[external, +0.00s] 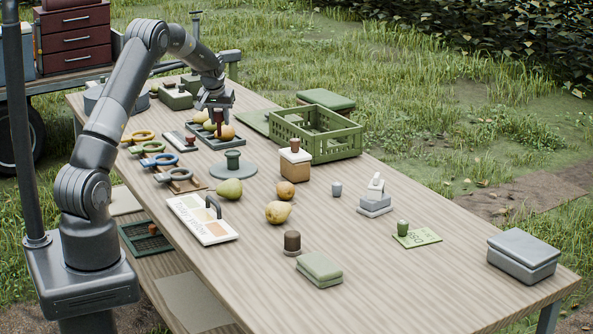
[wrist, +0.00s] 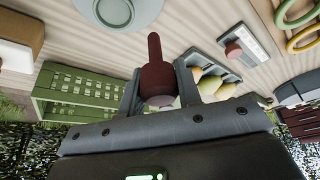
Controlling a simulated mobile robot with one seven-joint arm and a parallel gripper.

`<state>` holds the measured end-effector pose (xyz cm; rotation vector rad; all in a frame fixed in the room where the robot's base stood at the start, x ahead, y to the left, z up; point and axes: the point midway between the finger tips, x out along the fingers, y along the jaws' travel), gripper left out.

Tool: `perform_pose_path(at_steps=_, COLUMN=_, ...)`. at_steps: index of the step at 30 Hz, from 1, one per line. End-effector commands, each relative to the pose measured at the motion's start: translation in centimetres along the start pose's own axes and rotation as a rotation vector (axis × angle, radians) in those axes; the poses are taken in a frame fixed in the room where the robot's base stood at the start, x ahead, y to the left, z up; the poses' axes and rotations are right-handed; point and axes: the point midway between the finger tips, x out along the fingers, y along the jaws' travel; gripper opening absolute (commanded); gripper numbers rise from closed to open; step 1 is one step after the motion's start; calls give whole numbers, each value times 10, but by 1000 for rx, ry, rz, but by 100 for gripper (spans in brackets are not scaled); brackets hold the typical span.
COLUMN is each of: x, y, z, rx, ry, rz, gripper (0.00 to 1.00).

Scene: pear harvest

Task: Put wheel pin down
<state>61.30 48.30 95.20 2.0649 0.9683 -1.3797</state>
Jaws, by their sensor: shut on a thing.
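The wheel pin, a dark red peg with a narrow stem and wider end, is between my gripper's fingers in the wrist view (wrist: 155,78). In the external view the pin (external: 219,118) hangs below my gripper (external: 214,102), in front of the dark tray of pears (external: 233,144). My gripper is shut on the pin and partly hides the tray. The pin's exact height above the table cannot be told. The tray also shows right of the fingers in the wrist view (wrist: 232,72).
A green crate (external: 345,145) stands right of the tray and also shows in the wrist view (wrist: 82,92). A grey disc with a green knob (external: 233,168) and several coloured rings (external: 153,147) lie nearby. The front right of the wooden table has bare room.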

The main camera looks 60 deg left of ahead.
Motion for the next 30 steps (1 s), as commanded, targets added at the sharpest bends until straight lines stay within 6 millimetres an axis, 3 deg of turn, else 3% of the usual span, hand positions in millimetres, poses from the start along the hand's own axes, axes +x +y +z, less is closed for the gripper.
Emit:
perform_pose_path(at_steps=5, x=-1, y=7, z=5, rx=25, ry=-1, rz=12, gripper=8)
perform_pose_path(at_steps=8, x=-4, y=23, z=20, rx=96, ry=-1, rz=42, gripper=8)
perform_pose_path(at_steps=11, x=-12, y=53, z=46, rx=227, ry=-2, rz=97, gripper=8)
perform_pose_path(at_steps=21, x=-74, y=170, z=169, rx=853, ry=1, rz=355, gripper=8)
perform_pose_path(at_steps=30, x=-150, y=240, z=297, rx=1443, ry=0, rz=598, gripper=8)
